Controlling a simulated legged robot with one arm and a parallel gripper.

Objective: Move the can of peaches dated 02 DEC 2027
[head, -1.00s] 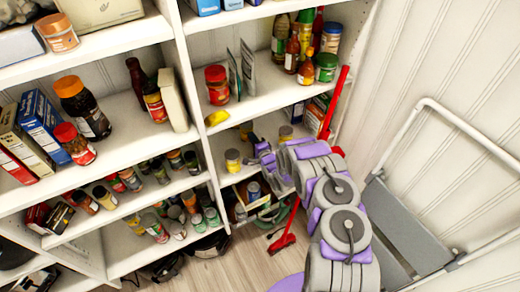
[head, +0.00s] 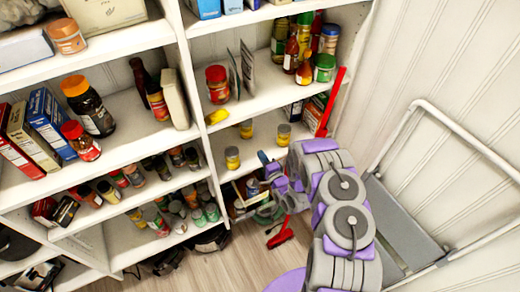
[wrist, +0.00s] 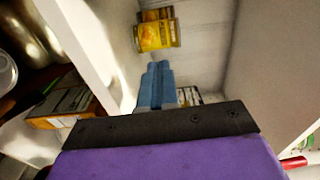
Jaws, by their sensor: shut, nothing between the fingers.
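Three small yellow-labelled cans stand on the corner shelf (head: 262,143) in the head view: a front left can (head: 232,158), a back can (head: 246,129) and a right can (head: 283,135). Their dates are too small to read, so I cannot tell which is dated 02 DEC 2027. My gripper (head: 263,157) is at this shelf's front edge, to the right of the front left can and apart from it. In the wrist view, its blue fingers (wrist: 157,85) are shut and empty. A yellow can (wrist: 157,33) shows beyond the fingertips, with part of another behind it.
White shelf boards and uprights (head: 199,90) surround the opening. A red broom (head: 281,236) stands at right, near a folded step stool (head: 405,225). Below is a crowded lower shelf.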

